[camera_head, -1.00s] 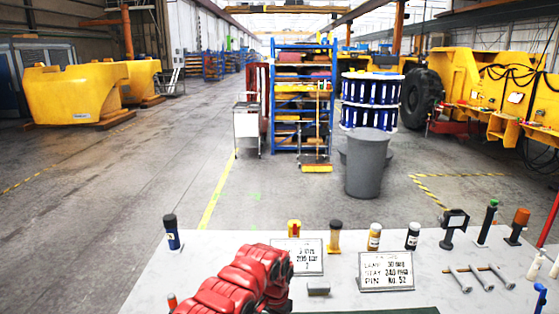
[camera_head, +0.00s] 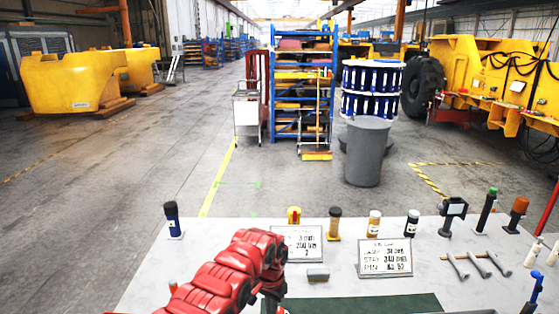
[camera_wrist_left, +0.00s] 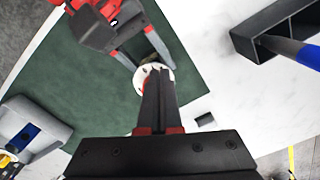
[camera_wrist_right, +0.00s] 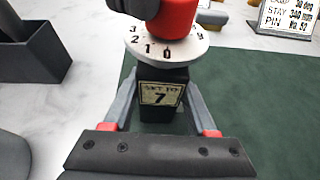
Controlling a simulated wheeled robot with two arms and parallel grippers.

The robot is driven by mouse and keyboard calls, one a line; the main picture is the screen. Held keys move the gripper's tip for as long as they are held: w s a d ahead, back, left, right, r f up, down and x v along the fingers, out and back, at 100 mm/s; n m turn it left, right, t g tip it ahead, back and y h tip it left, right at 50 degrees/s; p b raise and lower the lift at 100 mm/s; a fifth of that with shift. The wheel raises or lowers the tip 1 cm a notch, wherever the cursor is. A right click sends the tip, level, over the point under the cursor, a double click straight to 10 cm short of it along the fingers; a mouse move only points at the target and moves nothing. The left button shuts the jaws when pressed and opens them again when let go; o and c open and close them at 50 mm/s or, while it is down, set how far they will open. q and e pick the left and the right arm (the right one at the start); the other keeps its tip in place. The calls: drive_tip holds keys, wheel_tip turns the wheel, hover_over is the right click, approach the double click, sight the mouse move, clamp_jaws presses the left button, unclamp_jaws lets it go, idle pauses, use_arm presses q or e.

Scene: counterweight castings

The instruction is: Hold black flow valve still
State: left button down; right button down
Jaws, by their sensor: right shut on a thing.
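The black flow valve (camera_wrist_right: 163,80) stands upright in the right wrist view, with a "SET TO 7" label on its body. A white numbered dial (camera_wrist_right: 190,47) sits on top, also seen in the left wrist view (camera_wrist_left: 140,84). A smooth red round part (camera_wrist_right: 172,18) covers part of the dial. My right gripper (camera_wrist_right: 162,100) is shut on the valve body, one finger on each side. In the left wrist view, my left gripper (camera_wrist_left: 156,75) has its fingers together, tips over the dial. Whether anything is between them is hidden.
A green mat (camera_head: 380,304) lies on the white table. Signs (camera_head: 385,256), bottles and several bolts (camera_head: 480,263) stand or lie towards the back. An open dark box (camera_wrist_left: 262,48) holding a blue-handled tool is near the left gripper.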

use_arm(q)
drive_tip(key=r, duration=0.6)
drive_tip(key=shift+s+a, duration=0.2)
drive_tip(key=shift+s+d+f, duration=0.15)
drive_tip(key=shift+d+f, duration=0.2)
drive_tip(key=shift+f, duration=0.7)
drive_tip(key=shift+s+d+f, duration=0.2)
drive_tip(key=shift+d+f, duration=0.15)
drive_tip(key=shift+f, duration=0.65)
drive_tip(key=shift+s+d+f, duration=0.15)
drive_tip(key=shift+d+f, duration=0.2)
drive_tip(key=shift+f, duration=0.7)
drive_tip(key=shift+w+d, duration=0.1)
drive_tip(key=shift+w, duration=0.15)
drive_tip(key=shift+w+a, duration=0.1)
drive_tip(key=shift+a, duration=0.15)
